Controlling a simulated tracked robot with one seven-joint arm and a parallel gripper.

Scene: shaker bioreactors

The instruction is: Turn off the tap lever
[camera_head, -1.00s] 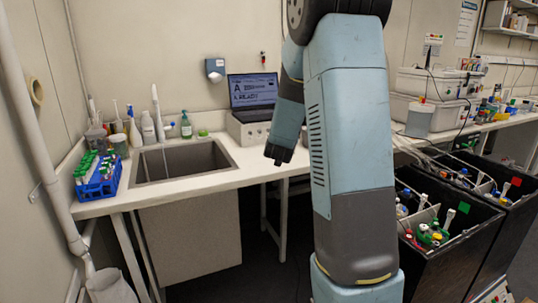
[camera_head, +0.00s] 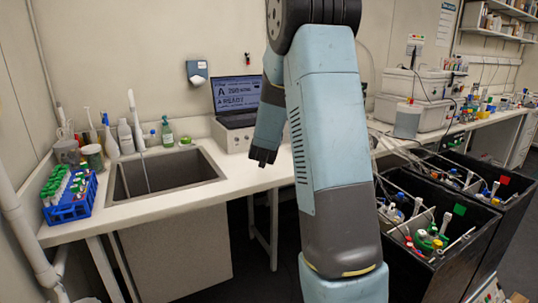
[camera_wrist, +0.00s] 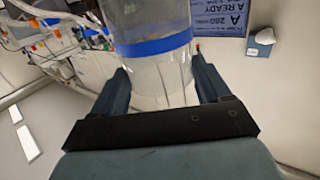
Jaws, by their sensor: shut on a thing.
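A slim white tap (camera_head: 137,118) stands upright at the back of the grey sink (camera_head: 215,182). A thin, pale line runs down below it into the basin and looks like running water. I cannot make out the tap lever clearly at this size. In the wrist view my gripper (camera_wrist: 160,66) is shut on a clear cylindrical vessel with a blue band (camera_wrist: 155,47). A finger presses on each side of it, and its far end is cut off by the picture edge. In the head view I cannot make out the held vessel. My arm stands to the right of the sink.
A blue rack of green-capped tubes (camera_head: 72,212) sits left of the sink. Bottles, including a green one (camera_head: 168,133), stand behind it. A laptop (camera_head: 237,97) rests on a white box to the right. Black bins (camera_head: 405,262) full of labware stand at the right.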

